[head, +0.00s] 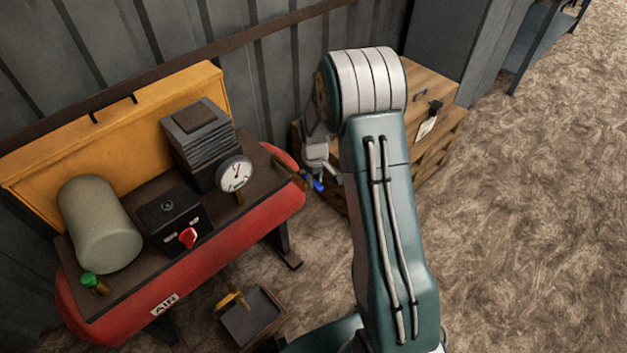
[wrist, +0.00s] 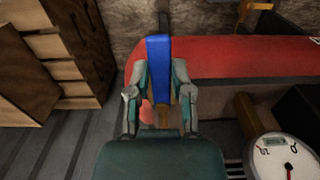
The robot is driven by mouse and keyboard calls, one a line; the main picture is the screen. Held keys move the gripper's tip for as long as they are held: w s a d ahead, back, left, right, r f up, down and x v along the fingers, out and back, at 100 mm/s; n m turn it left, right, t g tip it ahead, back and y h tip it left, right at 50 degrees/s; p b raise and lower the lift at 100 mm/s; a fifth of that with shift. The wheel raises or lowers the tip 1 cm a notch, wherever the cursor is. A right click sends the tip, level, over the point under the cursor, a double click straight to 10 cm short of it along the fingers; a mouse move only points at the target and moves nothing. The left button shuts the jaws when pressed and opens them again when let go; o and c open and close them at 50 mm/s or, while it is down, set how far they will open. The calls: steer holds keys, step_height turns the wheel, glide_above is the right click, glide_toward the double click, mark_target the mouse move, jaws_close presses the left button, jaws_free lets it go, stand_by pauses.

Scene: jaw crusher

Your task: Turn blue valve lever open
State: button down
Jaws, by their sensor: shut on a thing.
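The blue valve lever (wrist: 158,75) stands out between the fingers of my gripper (wrist: 155,85) in the wrist view. A finger lies along each side of it, and my gripper is shut on it. The lever points away from the gripper's palm, over the end of the red air tank (wrist: 240,62). In the head view a small blue part of the lever (head: 318,186) shows at the tank's right end, beside my gripper (head: 322,172). The valve body is mostly hidden by the gripper.
A pressure gauge (head: 236,174), a black box with a red switch (head: 187,237) and a green-capped valve (head: 90,280) sit on the tank. A wooden drawer cabinet (head: 430,110) stands close on the right, partly behind my arm. Open dirt floor lies further right.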

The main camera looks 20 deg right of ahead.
steer(key=shift+w+r, duration=0.15)
steer(key=shift+w, duration=0.15)
steer(key=c, duration=0.5)
jaws_free()
steer(key=shift+s, duration=0.1)
step_height(320, 180, up, 12)
steer(key=shift+f, duration=0.1)
